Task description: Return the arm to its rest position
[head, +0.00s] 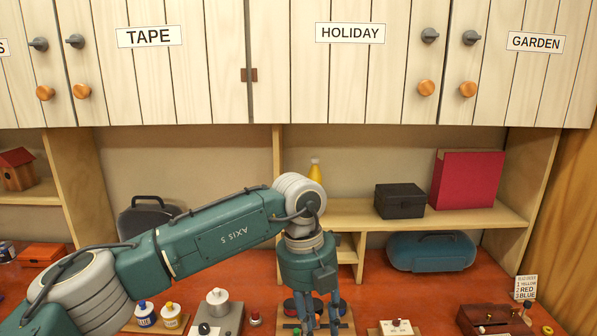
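My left arm comes in from the lower left, reaches across the workbench and bends down at the wrist. Its gripper (321,323) points down at the bottom centre, over a wooden board (345,327) with small dark and red round items (291,307). Its two fingers stand apart with a gap between them, and I see nothing held there. The fingertips lie near the lower picture edge. My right gripper is not in view.
Upper cabinets (349,90) labelled TAPE, HOLIDAY and GARDEN hang above. A shelf holds a black box (400,201), a red box (466,181) and a yellow bottle (315,170). A teal case (431,252), white bottles (145,314) and a brown box (492,319) stand on the red-brown bench.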

